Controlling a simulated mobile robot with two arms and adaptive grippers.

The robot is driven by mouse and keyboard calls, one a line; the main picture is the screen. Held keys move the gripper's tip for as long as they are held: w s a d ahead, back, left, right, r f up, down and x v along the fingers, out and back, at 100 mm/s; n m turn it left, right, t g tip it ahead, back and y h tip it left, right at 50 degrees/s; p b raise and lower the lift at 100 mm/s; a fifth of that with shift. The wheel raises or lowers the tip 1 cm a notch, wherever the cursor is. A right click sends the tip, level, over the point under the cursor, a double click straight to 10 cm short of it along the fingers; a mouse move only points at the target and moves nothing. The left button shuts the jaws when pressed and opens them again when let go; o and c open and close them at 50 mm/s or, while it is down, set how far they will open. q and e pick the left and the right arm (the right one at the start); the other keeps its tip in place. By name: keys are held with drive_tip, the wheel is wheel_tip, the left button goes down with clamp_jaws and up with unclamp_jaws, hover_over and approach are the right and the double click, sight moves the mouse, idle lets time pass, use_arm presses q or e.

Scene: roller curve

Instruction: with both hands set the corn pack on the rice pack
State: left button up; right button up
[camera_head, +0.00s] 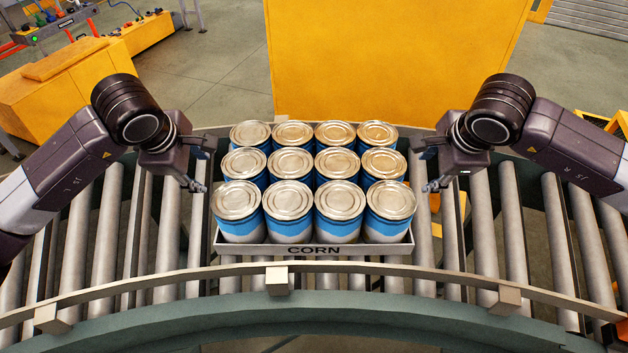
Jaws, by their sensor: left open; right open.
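The corn pack (315,250) is a grey tray labelled CORN, holding several blue-and-white cans with metal lids in rows. It sits on the roller conveyor in the middle of the head view. My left gripper (198,186) is open just left of the pack, apart from the cans. My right gripper (430,186) is open just right of the pack, also apart from it. Both grippers are empty. I see no rice pack in this view.
The curved roller conveyor (105,230) has bare rollers on both sides of the pack. A metal guard rail (400,270) runs along its near edge. A large yellow panel (395,55) stands behind it, and yellow boxes (65,90) are at the back left.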

use_arm(q)
drive_tip(key=x, duration=0.9)
drive_tip(key=shift+f, duration=0.25)
use_arm(e)
drive_tip(key=x, duration=0.9)
drive_tip(key=shift+f, duration=0.2)
use_arm(q)
drive_tip(key=shift+w+d, duration=0.1)
drive_tip(key=shift+d, duration=0.3)
use_arm(e)
drive_tip(key=shift+w+a, duration=0.1)
drive_tip(key=shift+a, duration=0.3)
use_arm(q)
drive_tip(key=shift+d+r, duration=0.1)
drive_tip(key=shift+d, duration=0.25)
use_arm(e)
drive_tip(key=shift+a, duration=0.35)
